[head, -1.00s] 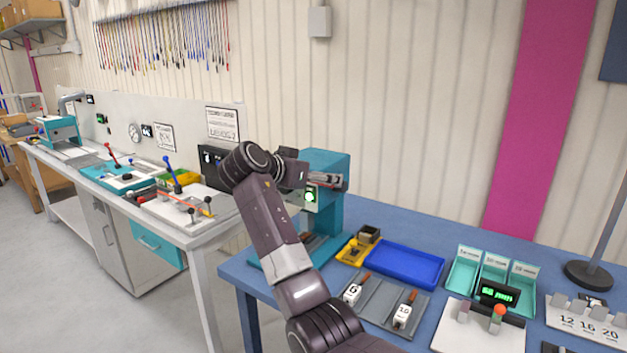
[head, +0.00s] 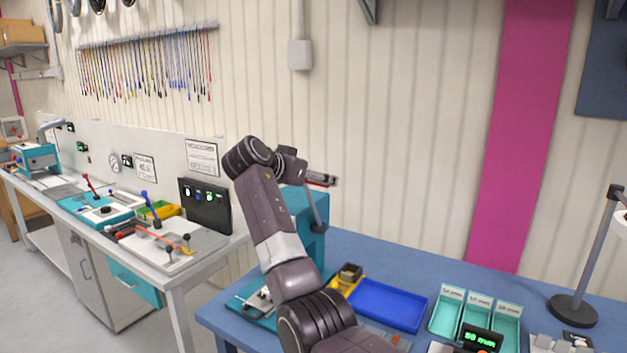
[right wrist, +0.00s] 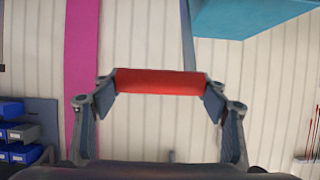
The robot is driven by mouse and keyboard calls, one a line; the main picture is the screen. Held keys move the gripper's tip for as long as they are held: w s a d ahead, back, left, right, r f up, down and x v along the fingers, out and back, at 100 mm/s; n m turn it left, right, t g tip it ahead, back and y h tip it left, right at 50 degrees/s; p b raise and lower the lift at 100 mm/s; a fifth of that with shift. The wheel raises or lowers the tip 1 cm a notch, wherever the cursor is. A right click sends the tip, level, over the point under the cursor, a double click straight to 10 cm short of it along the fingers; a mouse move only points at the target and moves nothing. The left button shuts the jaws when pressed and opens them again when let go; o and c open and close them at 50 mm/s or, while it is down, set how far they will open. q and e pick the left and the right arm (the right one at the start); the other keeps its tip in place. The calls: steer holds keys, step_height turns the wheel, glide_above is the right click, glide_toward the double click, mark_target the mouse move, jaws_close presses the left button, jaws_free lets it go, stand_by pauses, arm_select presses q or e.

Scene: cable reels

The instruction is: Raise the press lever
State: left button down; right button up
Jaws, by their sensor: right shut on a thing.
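The teal press (head: 314,204) stands on the blue bench, partly hidden behind my right arm. Its grey lever arm (head: 314,212) slants upward along the press's right side, with the grip end above the press top. My right gripper (head: 322,179) is up there at the lever's end. In the right wrist view the red lever grip (right wrist: 157,82) lies crosswise between both fingers, touched at each end. The press body shows teal (right wrist: 250,15) at the upper right there. My left gripper is not in view.
A blue tray (head: 388,305) and a small yellow holder (head: 346,284) sit beside the press. Teal bins (head: 474,312) and a lamp stand (head: 574,309) are farther right. The wall behind the gripper is bare.

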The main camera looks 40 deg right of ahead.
steer(key=shift+d+r, duration=0.1)
steer(key=shift+r, duration=0.05)
steer(key=o, duration=1.7)
steer(key=v, duration=1.2)
